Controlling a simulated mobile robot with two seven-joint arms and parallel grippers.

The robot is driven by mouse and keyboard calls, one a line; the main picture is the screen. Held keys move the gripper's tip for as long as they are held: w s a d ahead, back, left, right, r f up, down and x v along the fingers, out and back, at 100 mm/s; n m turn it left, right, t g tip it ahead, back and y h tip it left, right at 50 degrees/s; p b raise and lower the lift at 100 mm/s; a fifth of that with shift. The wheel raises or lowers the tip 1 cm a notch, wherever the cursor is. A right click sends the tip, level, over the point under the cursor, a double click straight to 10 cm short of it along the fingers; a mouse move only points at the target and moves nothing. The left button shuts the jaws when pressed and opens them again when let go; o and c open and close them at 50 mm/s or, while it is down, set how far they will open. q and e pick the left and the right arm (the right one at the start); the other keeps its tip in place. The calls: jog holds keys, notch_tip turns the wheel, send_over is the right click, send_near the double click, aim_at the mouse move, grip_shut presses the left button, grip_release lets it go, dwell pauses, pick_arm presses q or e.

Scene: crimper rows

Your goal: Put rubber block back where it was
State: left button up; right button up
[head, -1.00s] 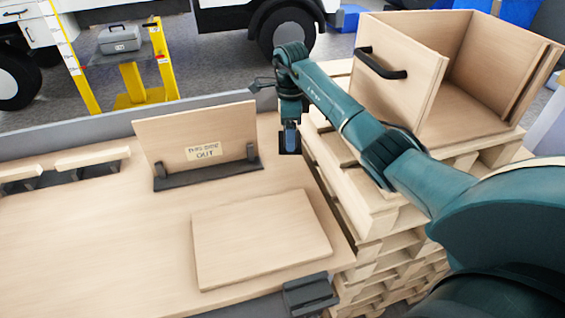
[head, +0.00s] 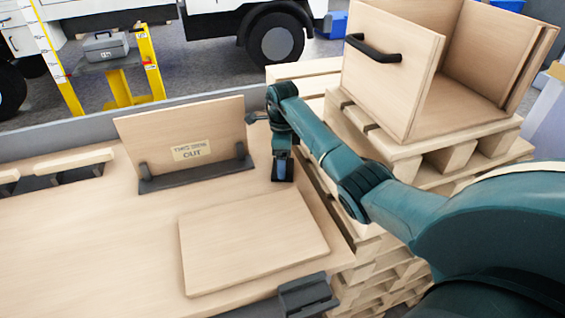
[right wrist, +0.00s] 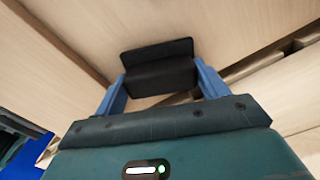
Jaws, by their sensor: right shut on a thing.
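The black rubber block (right wrist: 158,70) is L-shaped and sits between the blue fingers of my right gripper in the right wrist view. My right gripper (right wrist: 160,88) is shut on it. In the head view, my right gripper (head: 283,170) points down over the right edge of the wooden table (head: 90,240), right of the upright board. The block shows there only as a small dark patch at the fingers. I cannot tell whether it touches the table. My left gripper is not in view.
An upright labelled board (head: 185,135) stands in a dark holder (head: 197,177). A flat board (head: 253,242) lies in front. Stacked pallets (head: 375,270) with an open wooden crate (head: 395,70) stand at the right.

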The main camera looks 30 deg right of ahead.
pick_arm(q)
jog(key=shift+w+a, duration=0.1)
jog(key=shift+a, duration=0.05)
pick_arm(e)
jog(key=o, duration=0.9)
jog(key=shift+o, duration=0.2)
notch_tip(320, 180, up, 4)
jog(key=p, duration=0.3)
jog(key=shift+r, duration=0.15)
pick_arm(q)
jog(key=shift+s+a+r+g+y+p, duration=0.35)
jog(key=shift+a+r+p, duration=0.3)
jog(key=shift+p, duration=0.35)
pick_arm(e)
notch_tip(320, 180, up, 8)
